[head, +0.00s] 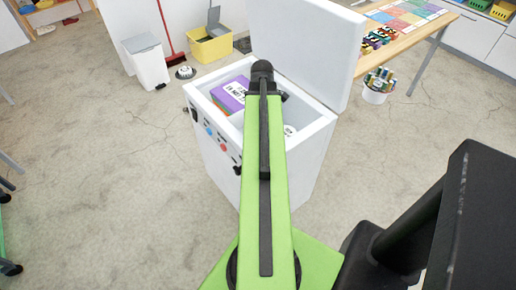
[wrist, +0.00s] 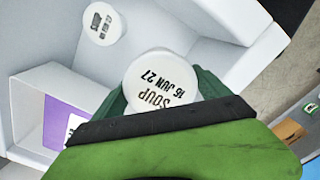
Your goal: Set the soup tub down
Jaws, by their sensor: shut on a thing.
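The soup tub (wrist: 158,82) has a round white lid marked "SOUP 16 JUN 27". My gripper (wrist: 163,92) is shut on it, with a dark green finger at each side, in the wrist view. The tub is over or inside the open white chest freezer (head: 314,165); its underside is hidden, so I cannot tell whether it touches the floor of the freezer. In the head view my arm hides the gripper.
A second white-lidded tub (wrist: 101,24) stands in the freezer's far corner. A purple-topped box (head: 235,93) is at the freezer's left side. The raised lid (head: 305,45) stands behind. Some bare freezer floor shows between the tubs.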

